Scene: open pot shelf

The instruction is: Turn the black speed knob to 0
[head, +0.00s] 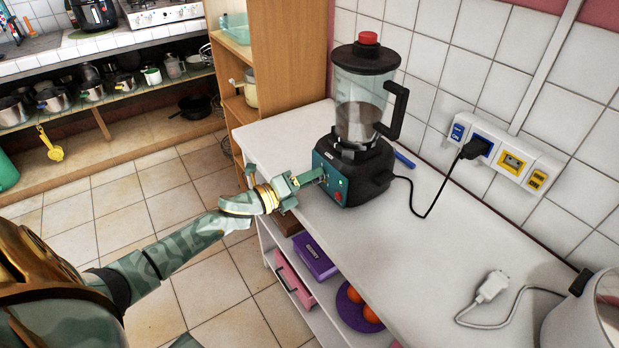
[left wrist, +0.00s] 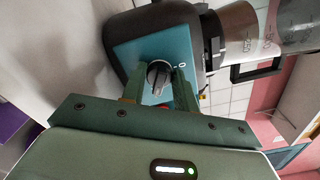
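A blender (head: 362,125) with a black base, a clear jar and a red-topped lid stands upright on the white counter. Its teal control panel (head: 327,178) faces my left arm. The black speed knob (left wrist: 158,76) is on that panel, with a white 0 mark to its right in the left wrist view. My left gripper (head: 315,176) is at the panel. Its two fingers (left wrist: 158,88) stand apart on either side of the knob, with small gaps visible. The knob's exact setting is hard to read. The knob is hidden by the gripper in the head view. My right gripper is not in view.
The blender's cord runs to a black plug (head: 476,148) in the wall socket strip. A loose white plug (head: 492,287) lies on the counter (head: 400,235). A purple box (head: 315,257) and a purple plate with orange fruit sit on the shelf below.

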